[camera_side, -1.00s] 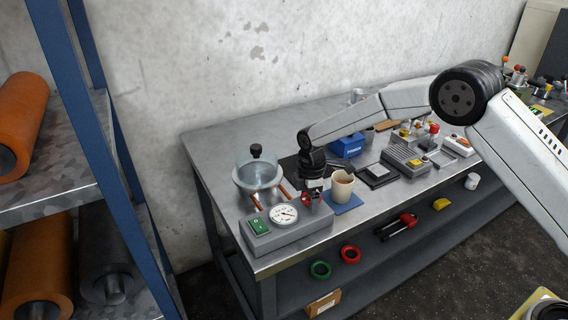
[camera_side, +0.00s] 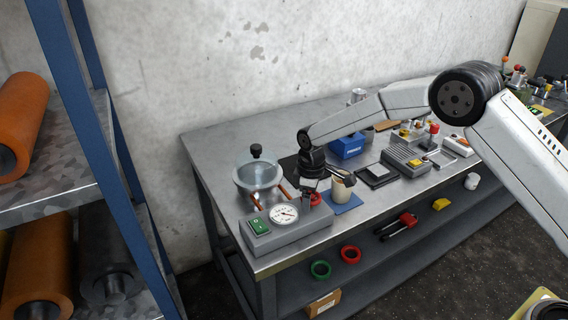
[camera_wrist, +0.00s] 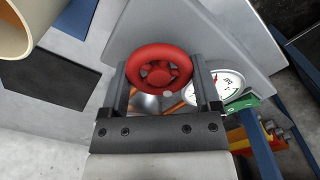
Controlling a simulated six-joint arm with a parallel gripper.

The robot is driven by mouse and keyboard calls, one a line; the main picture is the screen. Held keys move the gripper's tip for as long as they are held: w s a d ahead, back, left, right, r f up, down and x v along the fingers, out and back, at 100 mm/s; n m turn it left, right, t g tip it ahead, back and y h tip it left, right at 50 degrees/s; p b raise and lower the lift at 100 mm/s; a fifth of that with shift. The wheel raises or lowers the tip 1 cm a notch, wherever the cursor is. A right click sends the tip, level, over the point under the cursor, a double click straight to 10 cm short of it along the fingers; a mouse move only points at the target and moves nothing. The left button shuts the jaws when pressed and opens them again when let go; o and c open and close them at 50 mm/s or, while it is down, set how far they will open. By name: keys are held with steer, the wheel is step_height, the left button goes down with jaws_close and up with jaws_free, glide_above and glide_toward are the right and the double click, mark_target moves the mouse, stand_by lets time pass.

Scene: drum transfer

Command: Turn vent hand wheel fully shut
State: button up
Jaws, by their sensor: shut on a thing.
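The red vent hand wheel (camera_wrist: 160,76) sits between the two fingers of my gripper (camera_wrist: 162,85) in the wrist view. The fingers are shut on its rim from both sides. In the side view the red wheel (camera_side: 315,199) shows just under my gripper (camera_side: 312,190), at the right end of the grey control box (camera_side: 287,235). The box carries a round white gauge (camera_side: 284,214) and a green switch (camera_side: 259,226). The gauge (camera_wrist: 219,88) also shows right of the wheel in the wrist view, partly behind a finger.
A glass bowl with a black-knobbed lid (camera_side: 257,174) and copper pipes stand left of my gripper. A cream cup (camera_side: 342,188) on a blue mat (camera_side: 347,206) stands close on the right. A blue box (camera_side: 347,147) and other devices stand farther right along the bench.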

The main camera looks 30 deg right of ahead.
steer(key=m, duration=0.5)
steer(key=shift+d+m, duration=0.1)
steer(key=shift+m, duration=0.2)
steer(key=m, duration=0.5)
steer(key=shift+d+m, duration=0.1)
steer(key=shift+m, duration=0.3)
steer(key=o, duration=1.1)
steer(key=shift+w, duration=0.1)
steer(key=shift+r, duration=3.95)
